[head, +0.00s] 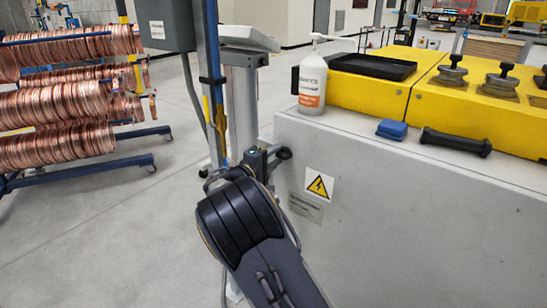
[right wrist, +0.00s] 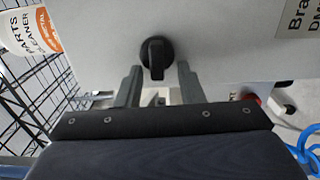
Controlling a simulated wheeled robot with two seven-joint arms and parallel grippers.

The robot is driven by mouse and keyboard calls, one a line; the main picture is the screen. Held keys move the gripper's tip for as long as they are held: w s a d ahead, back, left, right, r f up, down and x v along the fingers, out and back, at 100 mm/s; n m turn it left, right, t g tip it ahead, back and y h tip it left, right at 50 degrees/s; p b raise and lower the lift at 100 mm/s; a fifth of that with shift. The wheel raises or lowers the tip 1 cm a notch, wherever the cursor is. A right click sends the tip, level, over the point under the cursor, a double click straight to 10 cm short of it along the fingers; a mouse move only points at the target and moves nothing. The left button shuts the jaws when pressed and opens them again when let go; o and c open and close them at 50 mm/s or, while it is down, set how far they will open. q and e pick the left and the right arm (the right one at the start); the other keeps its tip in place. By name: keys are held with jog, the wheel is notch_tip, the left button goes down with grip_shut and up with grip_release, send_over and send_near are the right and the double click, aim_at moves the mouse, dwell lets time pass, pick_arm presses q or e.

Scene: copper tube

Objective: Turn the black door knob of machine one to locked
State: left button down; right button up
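The black door knob (right wrist: 157,54) shows in the right wrist view on a light grey panel, with its raised grip bar upright in the picture. My right gripper (right wrist: 159,68) is open, one finger on each side of the knob. A gap shows between each finger and the grip bar; I cannot tell how deep the fingers reach. In the head view my right gripper (head: 270,158) is at the left edge of the grey machine (head: 400,220), by a dark rounded part that looks like the knob. My left gripper is out of view.
Copper coils (head: 55,105) hang on a blue rack further left.

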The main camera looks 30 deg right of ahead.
jog(key=shift+a, duration=0.15)
jog(key=v, duration=0.7)
jog(key=shift+s+a, duration=0.15)
jog(key=shift+a, duration=0.05)
